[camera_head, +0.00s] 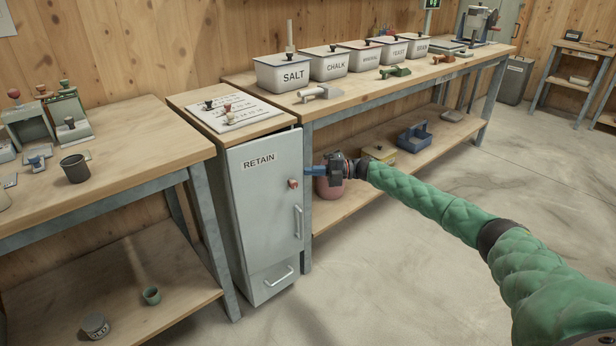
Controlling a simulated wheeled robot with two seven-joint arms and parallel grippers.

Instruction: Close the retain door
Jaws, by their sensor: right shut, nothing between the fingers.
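The retain door (262,205) is the pale grey front of a narrow cabinet, labelled RETAIN near its top. It looks flush or nearly flush with the cabinet front; I cannot tell if a small gap remains. A red knob (293,184) and a vertical bar handle (298,222) sit near its right edge. My right gripper (310,170) is just right of the door's right edge, at about knob height. Its blue fingers are shut and empty, pointing left toward the door edge. I cannot tell if they touch it. My left gripper is out of view.
A drawer (272,280) lies below the door. The cabinet top holds a board (236,113) with small stamps. A left bench (110,165) and a long right bench (400,85) with labelled bins flank the cabinet. The floor (400,270) in front is clear.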

